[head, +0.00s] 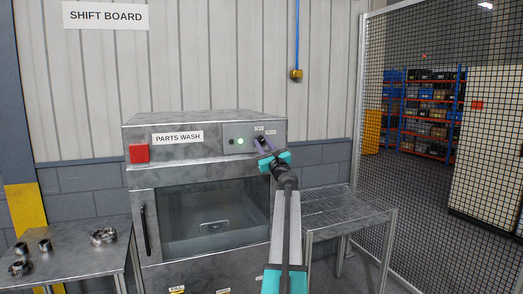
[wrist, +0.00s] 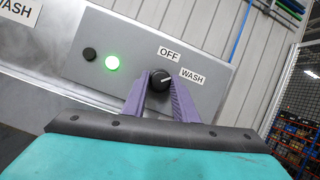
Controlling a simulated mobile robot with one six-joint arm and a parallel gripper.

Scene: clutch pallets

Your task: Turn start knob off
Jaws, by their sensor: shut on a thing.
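The black start knob (wrist: 160,81) sits on the grey control panel of the parts washer. Its light pointer mark points toward the WASH label (wrist: 192,76). The OFF label (wrist: 169,54) is above the knob. My gripper (wrist: 159,92) has its two purple fingers on either side of the knob, shut on it. In the head view my gripper (head: 263,146) reaches the panel from below right, and the knob (head: 262,138) is partly hidden by the fingers. A green light (wrist: 112,62) is lit left of the knob, and it shows in the head view (head: 240,141) too.
The parts washer (head: 215,175) has a closed glass door below the panel. A red square (head: 139,153) is on its left front. A table (head: 75,257) with metal rings stands left, a wire rack (head: 325,202) right. A mesh fence (head: 425,190) is farther right.

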